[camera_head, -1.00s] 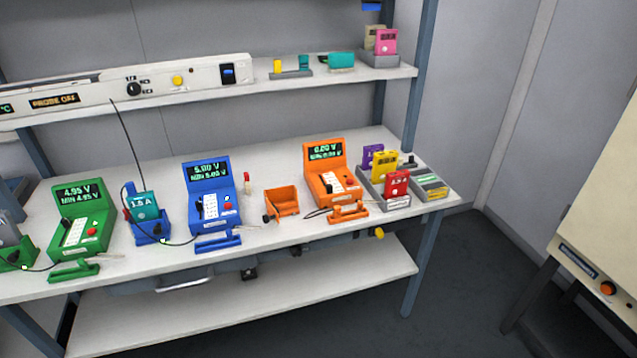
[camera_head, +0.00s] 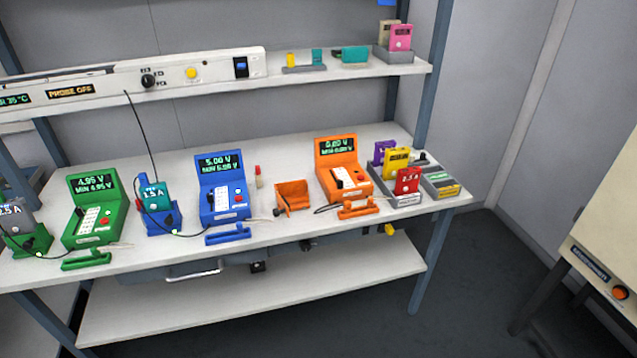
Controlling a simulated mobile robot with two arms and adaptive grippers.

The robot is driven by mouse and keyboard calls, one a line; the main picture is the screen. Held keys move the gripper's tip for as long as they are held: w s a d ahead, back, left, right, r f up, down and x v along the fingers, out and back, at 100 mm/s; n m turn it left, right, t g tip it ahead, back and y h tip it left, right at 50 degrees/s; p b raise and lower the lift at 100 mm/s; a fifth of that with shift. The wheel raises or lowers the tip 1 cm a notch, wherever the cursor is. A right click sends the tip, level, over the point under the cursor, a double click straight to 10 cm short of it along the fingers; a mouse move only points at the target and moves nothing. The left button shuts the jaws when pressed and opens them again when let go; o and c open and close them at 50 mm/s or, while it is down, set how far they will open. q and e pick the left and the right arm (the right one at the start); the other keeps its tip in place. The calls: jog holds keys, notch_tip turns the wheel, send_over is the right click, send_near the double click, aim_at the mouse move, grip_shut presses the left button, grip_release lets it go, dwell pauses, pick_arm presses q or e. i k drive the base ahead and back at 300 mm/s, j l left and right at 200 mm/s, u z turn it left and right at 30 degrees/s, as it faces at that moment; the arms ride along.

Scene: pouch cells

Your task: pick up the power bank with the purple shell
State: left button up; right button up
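The purple power bank (camera_head: 384,152) stands upright in a grey holder (camera_head: 407,200) at the right end of the workbench. It is at the back of the holder, behind a yellow power bank (camera_head: 397,163) that hides part of it. A red power bank (camera_head: 408,181) stands at the front of the same holder. Neither of my grippers shows in the head view.
The workbench (camera_head: 285,226) carries green (camera_head: 88,238), blue (camera_head: 213,216) and orange (camera_head: 330,195) testers with displays. An empty orange cradle (camera_head: 293,198) sits left of the orange tester. A shelf (camera_head: 300,79) runs above. A cream cabinet (camera_head: 608,210) stands at right; the floor between is clear.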

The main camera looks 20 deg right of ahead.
aim_at(380, 146)
jog(key=i+l+u, duration=0.1)
jog(key=l, duration=0.35)
jog(key=i+l, duration=0.2)
jog(key=l, duration=0.25)
jog(key=i+l+u, duration=0.15)
jog(key=l, duration=0.25)
jog(key=i+l+u, duration=0.1)
jog(key=l, duration=0.35)
